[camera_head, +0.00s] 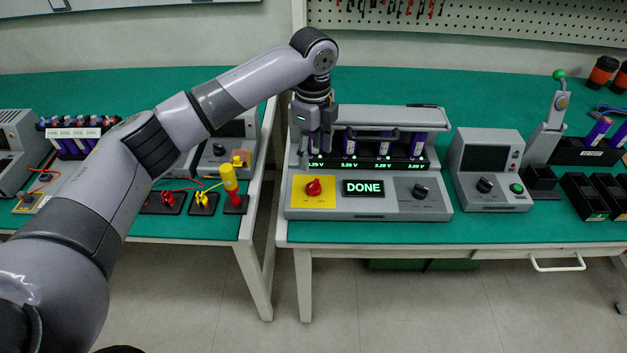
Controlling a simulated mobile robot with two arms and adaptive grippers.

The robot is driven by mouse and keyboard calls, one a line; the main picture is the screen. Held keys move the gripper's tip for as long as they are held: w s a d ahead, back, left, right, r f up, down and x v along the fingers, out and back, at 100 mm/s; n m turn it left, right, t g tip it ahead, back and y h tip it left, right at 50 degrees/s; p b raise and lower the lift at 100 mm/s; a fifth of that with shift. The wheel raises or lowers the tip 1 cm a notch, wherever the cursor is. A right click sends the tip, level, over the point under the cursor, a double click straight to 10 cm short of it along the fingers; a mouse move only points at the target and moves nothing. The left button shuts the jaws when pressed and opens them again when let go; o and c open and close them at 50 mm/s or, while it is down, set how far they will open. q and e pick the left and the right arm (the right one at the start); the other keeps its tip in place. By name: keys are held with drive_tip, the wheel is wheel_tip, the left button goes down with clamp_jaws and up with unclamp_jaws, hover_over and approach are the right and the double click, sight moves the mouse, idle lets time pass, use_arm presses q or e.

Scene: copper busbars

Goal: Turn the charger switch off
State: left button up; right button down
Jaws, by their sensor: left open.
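The charger (330,210) is a grey unit near the front edge of the right table. Its lit display (363,188) reads DONE in green. The red charger switch (313,187) is a rotary knob on a yellow plate at the charger's front left. Several purple cells stand in the bay behind, above green voltage readouts. My left gripper (310,152) points down over the charger's left end, behind and above the red switch, apart from it. It is open; its fingers are small and dark here. My right gripper is not in view.
A black knob (420,191) is on the charger's right side. A grey tester (488,168) with a green button stands to the right, then a lever press (549,125) and black bins (583,195). A gap separates the left table, which holds plugs and devices.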

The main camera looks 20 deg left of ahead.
sight(314, 183)
use_arm(q)
wheel_tip(314, 183, down, 10)
drive_tip(key=shift+f, duration=0.2)
drive_tip(key=c, duration=1.1)
drive_tip(key=shift+c, duration=0.2)
drive_tip(key=shift+r, duration=0.1)
